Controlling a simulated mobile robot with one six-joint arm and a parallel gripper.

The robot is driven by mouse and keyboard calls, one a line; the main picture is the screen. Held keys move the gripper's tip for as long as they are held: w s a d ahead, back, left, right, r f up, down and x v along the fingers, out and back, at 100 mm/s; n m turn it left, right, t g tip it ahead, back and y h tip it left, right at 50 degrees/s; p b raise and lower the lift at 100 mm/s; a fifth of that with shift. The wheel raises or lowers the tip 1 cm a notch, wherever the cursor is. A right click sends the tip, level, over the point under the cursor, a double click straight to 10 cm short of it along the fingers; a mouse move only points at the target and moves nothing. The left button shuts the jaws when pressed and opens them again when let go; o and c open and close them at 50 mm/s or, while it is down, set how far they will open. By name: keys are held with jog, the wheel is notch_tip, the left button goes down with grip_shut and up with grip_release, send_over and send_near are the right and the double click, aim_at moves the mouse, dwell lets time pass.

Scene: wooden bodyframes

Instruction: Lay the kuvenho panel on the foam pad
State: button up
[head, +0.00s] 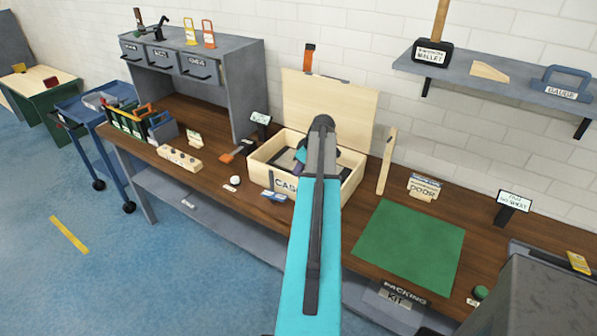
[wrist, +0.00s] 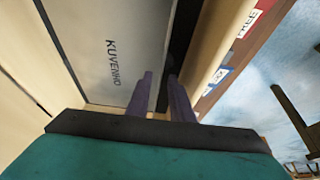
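The kuvenho panel (wrist: 110,60) is a grey plate with its name printed on it, seen in the wrist view inside a pale wooden case. The case (head: 330,196) stands on the bench in the head view, its lid open at the back. My gripper (wrist: 158,76) is down in the case at the panel's right edge. Its two dark fingers stand apart, one on each side of that edge, with a gap between them. A flat green pad (head: 407,247), likely the foam pad, lies bare on the bench to the right.
A wooden upright (head: 386,162) and a small sign (head: 424,187) stand between the case and the wall shelf. Another sign (head: 512,203) stands behind the pad. A white ball (head: 235,180) and small items lie left of the case. A grey box (head: 530,300) is at lower right.

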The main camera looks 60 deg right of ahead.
jog(key=shift+r, duration=0.2)
jog(key=b+v, duration=0.3)
jog(key=v, duration=0.8)
jog(key=shift+r, duration=0.4)
jog(key=shift+s, duration=0.15)
dwell(0.3)
